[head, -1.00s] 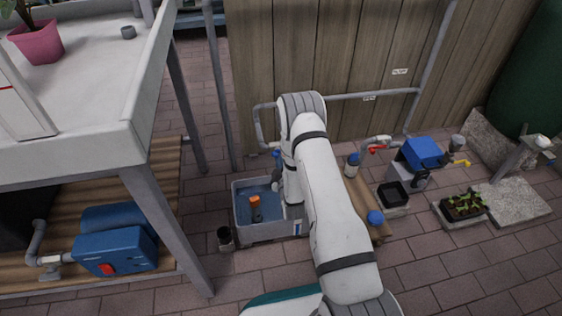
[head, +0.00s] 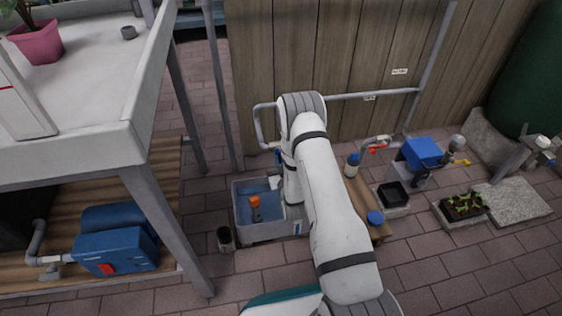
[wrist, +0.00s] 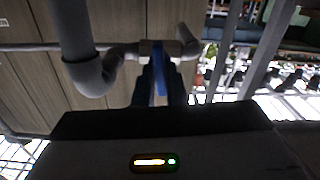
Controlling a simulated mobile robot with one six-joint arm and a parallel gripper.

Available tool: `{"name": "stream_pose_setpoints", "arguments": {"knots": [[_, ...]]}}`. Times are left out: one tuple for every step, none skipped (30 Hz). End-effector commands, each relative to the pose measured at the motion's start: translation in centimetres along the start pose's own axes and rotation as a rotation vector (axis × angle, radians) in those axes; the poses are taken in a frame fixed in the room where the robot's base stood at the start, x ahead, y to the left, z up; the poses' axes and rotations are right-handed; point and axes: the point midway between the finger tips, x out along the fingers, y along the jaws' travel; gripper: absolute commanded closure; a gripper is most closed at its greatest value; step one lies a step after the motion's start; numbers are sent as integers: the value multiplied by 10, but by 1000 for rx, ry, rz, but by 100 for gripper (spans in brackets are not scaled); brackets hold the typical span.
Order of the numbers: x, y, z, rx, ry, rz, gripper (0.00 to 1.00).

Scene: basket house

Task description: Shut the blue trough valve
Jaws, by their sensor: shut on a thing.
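The blue trough valve shows in the wrist view as a grey pipe fitting with a blue handle (wrist: 160,80). My gripper (wrist: 159,92) has its two dark fingers on either side of that handle and is shut on it. In the head view a small bit of blue (head: 278,158) shows just left of my arm, at the pipe above the trough. My arm hides most of the valve and my gripper there. The grey trough (head: 268,232) holds blue water and an orange-topped thing (head: 255,201).
A grey pipe (head: 350,97) runs along the wooden fence. A red-handled tap (head: 378,148), a blue-topped box (head: 422,153) and a blue-capped bottle (head: 352,165) stand to the right. A white table (head: 90,135) is at left. Open paving lies in front.

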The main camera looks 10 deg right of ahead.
Motion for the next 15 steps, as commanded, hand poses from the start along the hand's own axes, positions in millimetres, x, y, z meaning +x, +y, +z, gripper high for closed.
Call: {"name": "stream_pose_setpoints", "arguments": {"knots": [[0, 0, 1, 24, -2, 0, 100], [0, 0, 1, 39, -2, 0, 100], [0, 0, 1, 56, -2, 0, 100], [0, 0, 1, 69, -2, 0, 100], [0, 0, 1, 80, -2, 0, 100], [0, 0, 1, 93, -2, 0, 100], [0, 0, 1, 102, -2, 0, 100], [0, 0, 1, 109, -2, 0, 100], [0, 0, 1, 117, -2, 0, 100], [0, 0, 1, 123, -3, 0, 100], [0, 0, 1, 128, -3, 0, 100], [0, 0, 1, 133, -3, 0, 100], [0, 0, 1, 136, -3, 0, 100], [0, 0, 1, 138, -3, 0, 100], [0, 0, 1, 140, -3, 0, 100]]}}
